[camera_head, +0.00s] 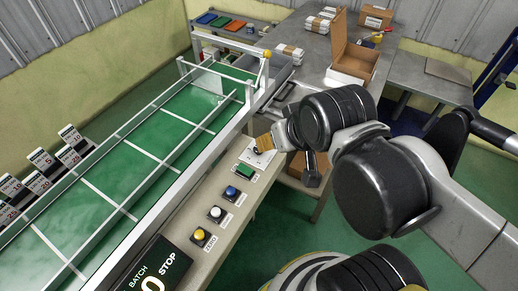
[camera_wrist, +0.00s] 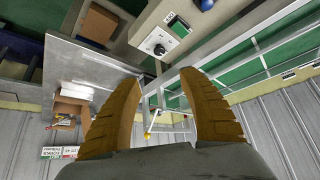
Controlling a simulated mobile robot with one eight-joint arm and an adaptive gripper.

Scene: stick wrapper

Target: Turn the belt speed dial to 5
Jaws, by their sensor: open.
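The belt speed dial (camera_wrist: 159,49) is a dark round knob on a white plate on the control panel. In the wrist view it lies just beyond my fingertips, and its setting is too small to read. In the head view its white plate (camera_head: 257,158) shows at the panel's far end, partly hidden by my gripper. My gripper (camera_wrist: 160,77) has two orange ribbed fingers spread apart with nothing between them. In the head view, my gripper (camera_head: 264,143) is close to the dial plate; I cannot tell whether it touches.
The panel (camera_head: 222,189) also carries a green button (camera_head: 245,171), a blue button (camera_head: 230,191), a white button (camera_head: 215,213) and a yellow button (camera_head: 199,234). The green conveyor belt (camera_head: 150,130) runs alongside. An open cardboard box (camera_head: 352,60) stands on the table behind.

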